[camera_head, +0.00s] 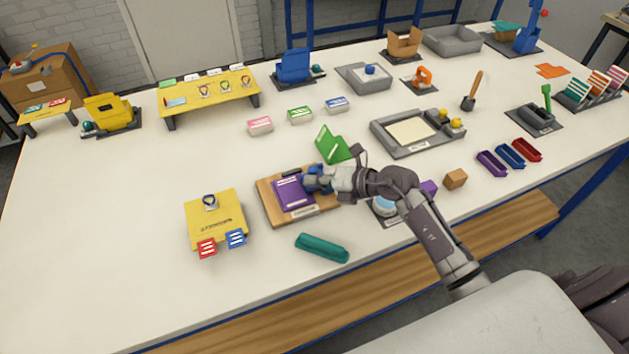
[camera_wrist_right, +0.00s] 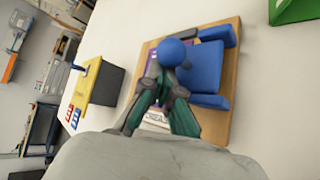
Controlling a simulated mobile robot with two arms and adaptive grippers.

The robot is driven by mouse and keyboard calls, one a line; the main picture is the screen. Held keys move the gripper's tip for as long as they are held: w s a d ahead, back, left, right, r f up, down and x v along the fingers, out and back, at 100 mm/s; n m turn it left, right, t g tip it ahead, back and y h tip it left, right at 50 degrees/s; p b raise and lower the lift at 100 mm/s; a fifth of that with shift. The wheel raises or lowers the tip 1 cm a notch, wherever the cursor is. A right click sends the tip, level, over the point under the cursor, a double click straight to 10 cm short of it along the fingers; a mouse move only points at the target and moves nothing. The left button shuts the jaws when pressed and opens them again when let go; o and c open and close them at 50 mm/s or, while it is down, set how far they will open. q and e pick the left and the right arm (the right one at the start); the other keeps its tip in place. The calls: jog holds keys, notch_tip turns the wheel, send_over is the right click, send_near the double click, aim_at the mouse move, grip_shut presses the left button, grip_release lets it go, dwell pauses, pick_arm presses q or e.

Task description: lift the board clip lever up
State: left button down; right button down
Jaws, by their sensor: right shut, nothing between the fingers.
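The wooden board (camera_head: 268,207) lies flat on the white table, with a purple booklet-like piece (camera_head: 288,196) on it. It also shows in the wrist view (camera_wrist_right: 232,60). A blue clip (camera_wrist_right: 207,68) sits on the board, on the purple piece's edge. The clip lever ends in a round blue knob (camera_wrist_right: 171,51). My right gripper (camera_head: 315,181) is over the clip in the head view. In the wrist view the right gripper (camera_wrist_right: 168,84) is shut and empty, its fingers beside the knob; I cannot tell whether they touch it. My left gripper is not in view.
A yellow box (camera_head: 216,216) with red and blue tags stands left of the board. A teal tray (camera_head: 321,248) lies in front. A green bent piece (camera_head: 331,146) stands behind. A brown block (camera_head: 455,179) is to the right. The table's left front is clear.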

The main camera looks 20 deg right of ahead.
aim_at(317, 171)
jog(key=shift+d+r+m+y+b, duration=0.15)
jog(key=shift+d+m+y+b, duration=0.15)
jog(key=shift+y+b, duration=0.25)
jog(key=d+m+t+y+b, duration=0.1)
jog(key=y+b, duration=0.1)
jog(key=b, duration=0.1)
jog(key=d+m+t+y+b, duration=0.1)
jog(key=m+b, duration=0.1)
jog(key=shift+r+y+b, duration=0.2)
jog(key=shift+y+b, duration=0.15)
jog(key=shift+b, duration=0.05)
jog(key=shift+d+r+m+t+y+b, duration=0.15)
jog(key=shift+d+m+t+y+b, duration=0.2)
jog(key=shift+m+t+y+b, duration=0.25)
jog(key=shift+d+r+b, duration=0.2)
jog(key=shift+d+b, duration=0.1)
jog(key=shift+d, duration=0.55)
jog(key=shift+d+f+b, duration=0.1)
jog(key=shift+d+b, duration=0.15)
jog(key=shift+b, duration=0.1)
